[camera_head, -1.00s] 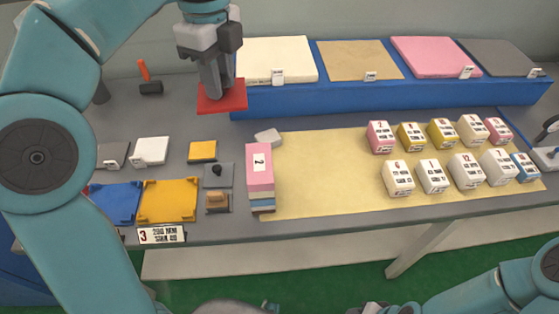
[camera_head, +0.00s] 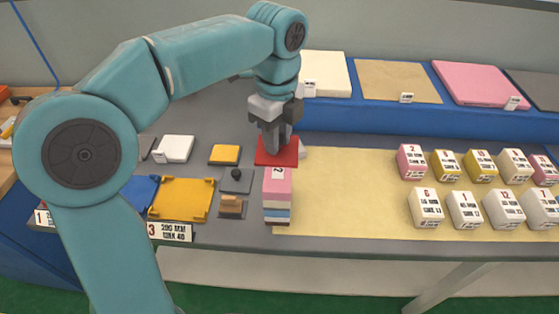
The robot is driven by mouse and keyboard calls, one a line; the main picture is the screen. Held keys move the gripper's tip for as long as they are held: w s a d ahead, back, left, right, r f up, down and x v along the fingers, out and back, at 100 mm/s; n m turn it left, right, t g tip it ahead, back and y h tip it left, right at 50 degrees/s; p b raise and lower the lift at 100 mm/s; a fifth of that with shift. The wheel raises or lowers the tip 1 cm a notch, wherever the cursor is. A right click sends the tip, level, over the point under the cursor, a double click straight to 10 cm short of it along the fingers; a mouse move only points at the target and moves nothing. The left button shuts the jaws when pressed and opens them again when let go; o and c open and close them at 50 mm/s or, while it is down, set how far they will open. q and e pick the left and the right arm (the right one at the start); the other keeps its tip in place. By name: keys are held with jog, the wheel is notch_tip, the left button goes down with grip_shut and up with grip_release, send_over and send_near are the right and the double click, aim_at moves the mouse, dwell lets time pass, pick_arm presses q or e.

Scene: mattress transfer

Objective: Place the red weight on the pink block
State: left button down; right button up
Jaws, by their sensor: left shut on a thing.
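The red weight (camera_head: 283,155) is a flat red plate. My left gripper (camera_head: 276,146) is shut on it from above. In the picture the plate overlaps the far end of the pink block (camera_head: 277,183); I cannot tell whether it touches the block or hangs above it. The pink block is the top layer of a stack with white, blue and grey layers below, and part of its number label shows. My right gripper is not in view.
Left of the stack lie a grey piece with a dark knob (camera_head: 236,183), a brown block (camera_head: 232,207) and a yellow tray (camera_head: 182,200). Numbered blocks (camera_head: 427,203) stand on the tan mat (camera_head: 340,200) to the right. A blue shelf (camera_head: 370,119) with mattress samples runs behind.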

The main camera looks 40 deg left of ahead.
pick_arm(q)
jog(key=shift+w+a+f, duration=0.1)
jog(key=shift+w+f, duration=0.05)
jog(key=shift+f, duration=0.75)
notch_tip(320, 180, down, 4)
jog(key=shift+r+b, duration=0.25)
jog(key=shift+b, duration=0.1)
jog(key=shift+f, duration=0.25)
jog(key=shift+f, duration=0.1)
jog(key=c, duration=0.9)
grip_release()
